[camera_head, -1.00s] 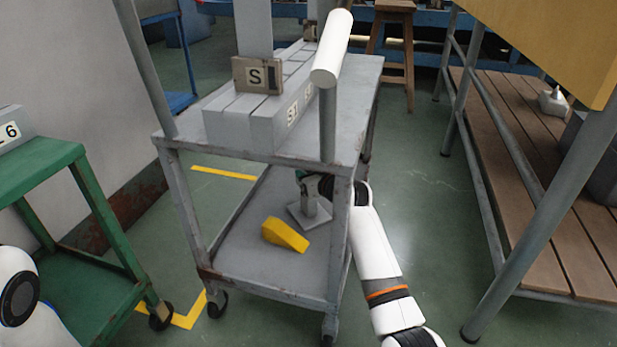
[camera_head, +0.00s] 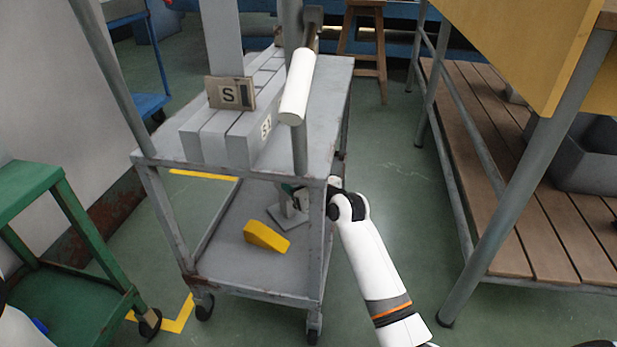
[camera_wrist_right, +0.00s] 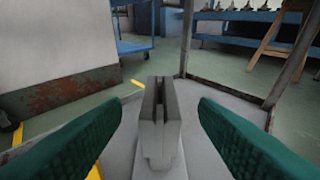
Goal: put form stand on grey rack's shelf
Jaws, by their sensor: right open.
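The form stand, a small grey slotted block on a flat square foot, stands upright on the lower shelf (camera_head: 235,270) of the grey wheeled rack. In the head view the form stand (camera_head: 291,209) is partly hidden behind a rack post. In the right wrist view the form stand (camera_wrist_right: 158,125) is between and beyond the green fingers. My right gripper (camera_wrist_right: 158,135) is open, with a gap on both sides of the stand. In the head view my right arm reaches in from the rack's right side, and the post hides most of its gripper. My left gripper is not in view.
A yellow wedge (camera_head: 265,236) lies on the lower shelf near the stand. Grey blocks (camera_head: 228,130) with an S tag fill much of the rack's top. A green stand (camera_head: 72,255) is at left, a wood-slatted rack (camera_head: 490,190) at right. Floor between the racks is clear.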

